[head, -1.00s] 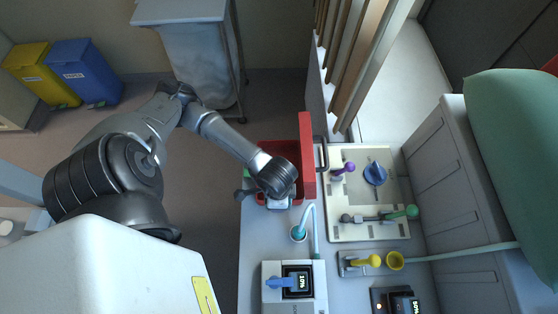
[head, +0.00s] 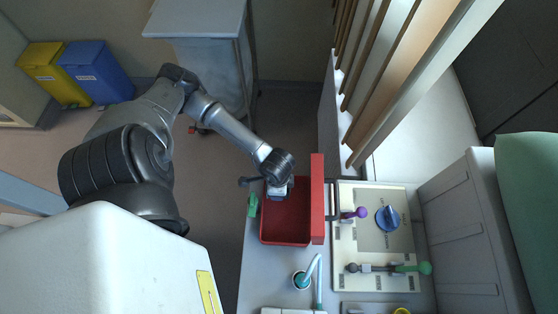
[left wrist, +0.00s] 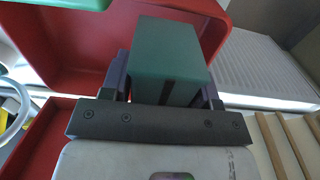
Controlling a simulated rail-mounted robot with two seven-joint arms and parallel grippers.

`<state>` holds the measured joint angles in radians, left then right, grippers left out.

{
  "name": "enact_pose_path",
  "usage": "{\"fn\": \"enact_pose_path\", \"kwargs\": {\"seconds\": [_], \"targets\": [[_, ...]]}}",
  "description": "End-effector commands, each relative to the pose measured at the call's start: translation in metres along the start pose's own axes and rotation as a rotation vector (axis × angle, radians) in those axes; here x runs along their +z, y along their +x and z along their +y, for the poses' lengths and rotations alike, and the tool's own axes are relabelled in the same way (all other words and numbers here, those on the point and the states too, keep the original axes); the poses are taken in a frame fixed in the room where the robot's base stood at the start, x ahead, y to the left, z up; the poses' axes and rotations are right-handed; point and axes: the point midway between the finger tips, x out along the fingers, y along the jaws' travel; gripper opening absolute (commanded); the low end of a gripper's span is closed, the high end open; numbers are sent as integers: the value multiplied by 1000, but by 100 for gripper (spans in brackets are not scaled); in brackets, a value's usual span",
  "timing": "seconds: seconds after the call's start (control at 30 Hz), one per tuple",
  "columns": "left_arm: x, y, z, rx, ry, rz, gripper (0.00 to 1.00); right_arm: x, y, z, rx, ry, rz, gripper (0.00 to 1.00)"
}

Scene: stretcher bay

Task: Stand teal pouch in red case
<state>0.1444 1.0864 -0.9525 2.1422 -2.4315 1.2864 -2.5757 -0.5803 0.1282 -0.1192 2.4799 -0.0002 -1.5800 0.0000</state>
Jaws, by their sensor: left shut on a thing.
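The red case (head: 286,226) lies open on the counter, its raised lid (head: 317,200) along its right side. Its visible floor looks bare. My left gripper (head: 278,192) is over the case's far left corner in the head view. In the left wrist view, my left gripper (left wrist: 160,92) is shut on the teal pouch (left wrist: 168,50), a dark green block between its fingers. Red walls of the case (left wrist: 60,50) show behind and beside it. The pouch is hidden under the gripper in the head view, so I cannot tell whether it touches the case. My right gripper is out of view.
A green item (head: 252,205) lies just left of the case. A cup with a pale hose (head: 301,280) stands in front of it. A panel with a blue knob (head: 388,218) and a purple-ended lever (head: 358,213) is to the right. Wooden slats (head: 400,70) rise behind.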

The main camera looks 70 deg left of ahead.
Motion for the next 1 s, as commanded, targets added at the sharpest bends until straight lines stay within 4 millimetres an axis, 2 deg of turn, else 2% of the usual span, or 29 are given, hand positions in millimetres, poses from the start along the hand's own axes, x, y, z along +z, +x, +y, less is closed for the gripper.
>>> {"fn": "enact_pose_path", "kwargs": {"seconds": [0.17,0.33,0.5,0.93,0.97,1.0], "targets": [[0,11,0,-2,-1,0,26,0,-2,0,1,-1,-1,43],[0,34,0,0,-1,-1,26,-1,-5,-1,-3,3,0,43],[0,46,0,-1,-1,0,26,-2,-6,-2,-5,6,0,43],[-1,52,-1,-2,0,1,26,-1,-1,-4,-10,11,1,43],[0,51,0,-2,0,1,57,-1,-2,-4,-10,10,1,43],[0,50,0,-2,0,1,61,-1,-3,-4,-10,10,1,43]]}}
